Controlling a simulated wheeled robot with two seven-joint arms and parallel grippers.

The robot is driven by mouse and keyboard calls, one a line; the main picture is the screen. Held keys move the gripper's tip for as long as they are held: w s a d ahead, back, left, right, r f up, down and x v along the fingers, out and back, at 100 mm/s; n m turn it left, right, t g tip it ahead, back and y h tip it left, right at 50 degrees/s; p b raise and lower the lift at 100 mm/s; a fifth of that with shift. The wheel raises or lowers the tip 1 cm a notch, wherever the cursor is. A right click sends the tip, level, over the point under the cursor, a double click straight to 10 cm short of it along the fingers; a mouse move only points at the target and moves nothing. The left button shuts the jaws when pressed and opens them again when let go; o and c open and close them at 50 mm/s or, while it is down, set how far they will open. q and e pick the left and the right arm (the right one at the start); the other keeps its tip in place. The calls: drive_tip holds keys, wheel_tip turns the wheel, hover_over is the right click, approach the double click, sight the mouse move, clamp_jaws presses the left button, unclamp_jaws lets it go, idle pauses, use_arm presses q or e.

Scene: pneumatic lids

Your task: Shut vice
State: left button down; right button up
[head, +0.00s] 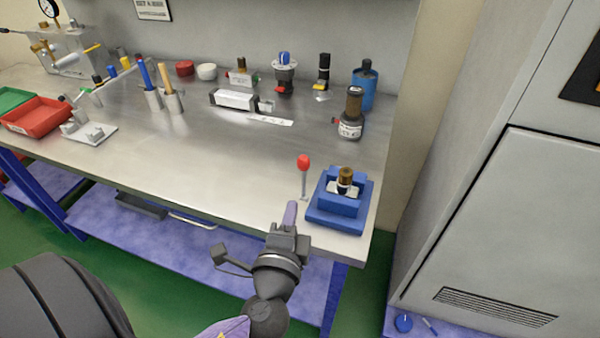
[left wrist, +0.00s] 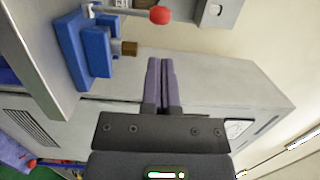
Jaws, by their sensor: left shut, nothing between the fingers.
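The blue vice (head: 341,203) stands on the right front corner of the steel bench. A part with a brass top (head: 346,175) sits between its jaws; I cannot tell whether the jaws touch it. A lever with a red knob (head: 304,162) stands upright at the vice's left side. My left gripper (head: 290,213) is shut and empty, at the bench's front edge, left of the vice and apart from the lever. In the left wrist view the shut fingers (left wrist: 160,85) are below the red knob (left wrist: 160,15) and right of the vice (left wrist: 97,45). My right gripper is not in view.
The bench top (head: 220,140) is clear in the middle. A dark bottle (head: 351,112) and a blue bottle (head: 365,85) stand behind the vice. A white block (head: 235,99) lies farther back. A grey cabinet (head: 500,200) stands to the right.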

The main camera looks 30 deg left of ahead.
sight(302, 168)
use_arm(q)
drive_tip(key=x, duration=0.8)
drive_tip(key=shift+w+a, duration=0.15)
drive_tip(key=shift+w, duration=0.2)
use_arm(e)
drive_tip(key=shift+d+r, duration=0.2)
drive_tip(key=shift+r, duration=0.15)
